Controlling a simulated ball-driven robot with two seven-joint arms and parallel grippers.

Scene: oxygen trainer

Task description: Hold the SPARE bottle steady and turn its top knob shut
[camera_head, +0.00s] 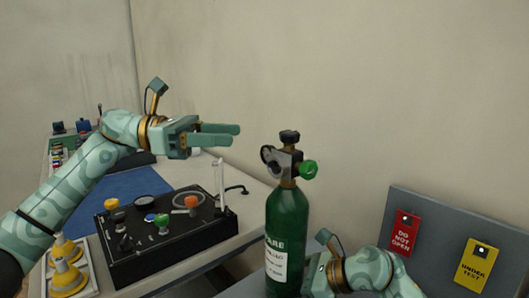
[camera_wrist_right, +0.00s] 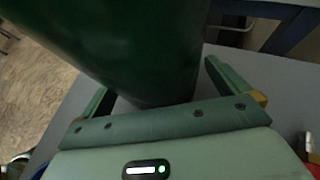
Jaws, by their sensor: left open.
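The SPARE bottle (camera_head: 287,220) is a dark green cylinder standing upright right of centre in the head view, with a white label. On top are a black knob (camera_head: 290,136), a grey regulator with a round gauge, and a bright green knob (camera_head: 308,169) on its right side. My left gripper (camera_head: 238,135) is open and empty, left of the black knob at about its height, apart from it. My right gripper (camera_head: 312,277) is low at the bottle's right side. In the right wrist view its fingers (camera_wrist_right: 158,80) straddle the bottle (camera_wrist_right: 140,45) and appear to press on it; the left fingertip is partly hidden.
A black control box (camera_head: 165,235) with coloured knobs and a thin upright post stands on the bench to the left. Yellow cones (camera_head: 66,268) sit in a tray at lower left. A grey panel with red (camera_head: 403,233) and yellow (camera_head: 477,265) tags stands at right.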

